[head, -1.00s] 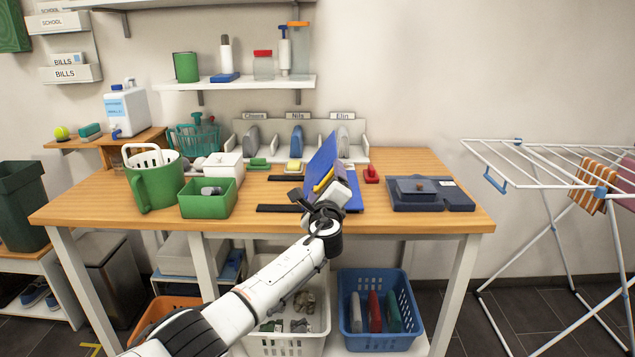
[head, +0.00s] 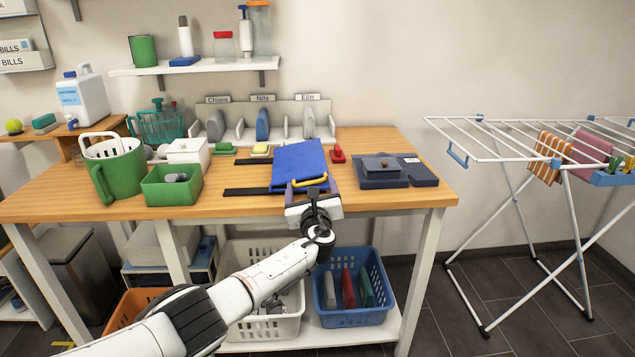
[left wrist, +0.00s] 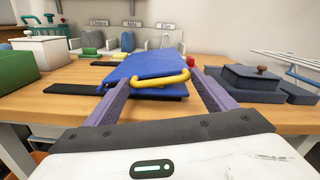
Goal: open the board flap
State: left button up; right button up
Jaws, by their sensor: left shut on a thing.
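The blue board (head: 298,160) lies on the wooden table near its front edge, with the blue flap uppermost. The flap looks nearly flat over the layer under it, with a slight tilt; how wide the gap is I cannot tell. A yellow handle (head: 310,181) sits at the flap's front edge, and it also shows in the left wrist view (left wrist: 160,80). My left gripper (head: 309,188) is at the front of the board, its two purple fingers at either end of the yellow handle, shut on it. My right gripper is not in view.
A dark blue lidded box (head: 383,168) stands right of the board, with a small red object (head: 338,154) between. Black strips (head: 250,191) lie to the left, beside a green bin (head: 172,187). Labelled dividers (head: 263,124) stand behind. A drying rack (head: 520,150) is at right.

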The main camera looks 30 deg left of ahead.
pick_arm(q)
jog(key=shift+w+d+m, duration=0.15)
jog(key=shift+m, duration=0.15)
jog(key=o, duration=1.2)
jog(key=shift+f, duration=0.2)
jog(key=p+v, duration=0.3)
jog(key=v, duration=0.7)
jog(key=shift+d, duration=0.1)
jog(key=shift+s, duration=0.2)
